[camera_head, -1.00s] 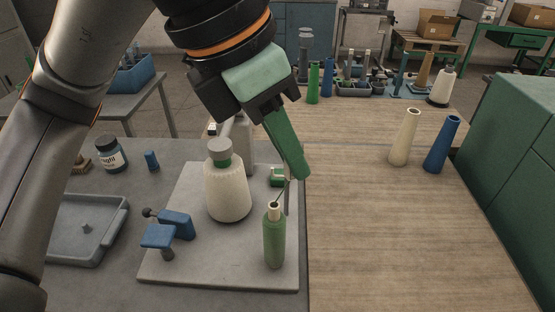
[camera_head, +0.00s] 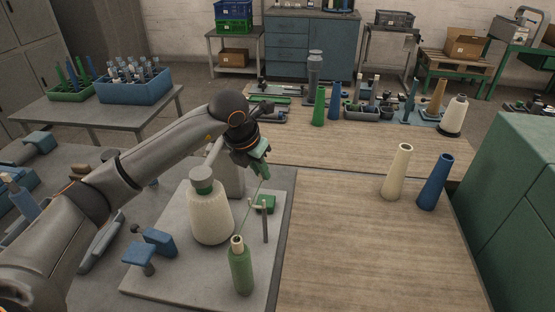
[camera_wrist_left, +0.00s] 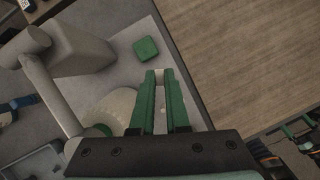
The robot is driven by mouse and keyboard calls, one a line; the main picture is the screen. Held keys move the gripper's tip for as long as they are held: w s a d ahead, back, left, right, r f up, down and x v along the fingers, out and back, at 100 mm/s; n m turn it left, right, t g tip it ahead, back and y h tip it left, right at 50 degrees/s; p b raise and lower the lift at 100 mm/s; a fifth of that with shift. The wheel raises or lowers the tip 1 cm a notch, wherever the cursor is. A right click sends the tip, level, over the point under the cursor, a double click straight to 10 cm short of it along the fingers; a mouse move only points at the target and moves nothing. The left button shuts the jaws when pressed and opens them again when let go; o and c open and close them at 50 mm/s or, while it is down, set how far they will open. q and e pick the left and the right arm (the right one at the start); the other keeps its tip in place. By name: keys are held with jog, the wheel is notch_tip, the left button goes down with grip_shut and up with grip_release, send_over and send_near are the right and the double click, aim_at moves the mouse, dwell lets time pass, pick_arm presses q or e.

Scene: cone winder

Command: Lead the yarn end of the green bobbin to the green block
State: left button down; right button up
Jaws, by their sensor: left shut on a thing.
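The green bobbin (camera_head: 241,271) stands upright near the front right corner of the grey board (camera_head: 190,287). A thin green yarn rises from its top to my left gripper (camera_head: 266,176). The yarn end itself is too fine to make out between the fingers.
A bent metal post (camera_head: 265,226) stands between bobbin and block. A large cream yarn cone (camera_head: 210,220) and a blue clamp (camera_head: 150,247) are to the left. Cream (camera_head: 397,172) and blue (camera_head: 435,183) cones stand on the mostly clear wooden table (camera_head: 365,255) at right.

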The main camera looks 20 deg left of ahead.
pick_arm(q)
jog(key=shift+a+f, duration=0.2)
jog(key=shift+f, duration=0.3)
notch_tip(320, 180, down, 4)
jog(key=b, duration=0.3)
jog(key=shift+f, duration=0.15)
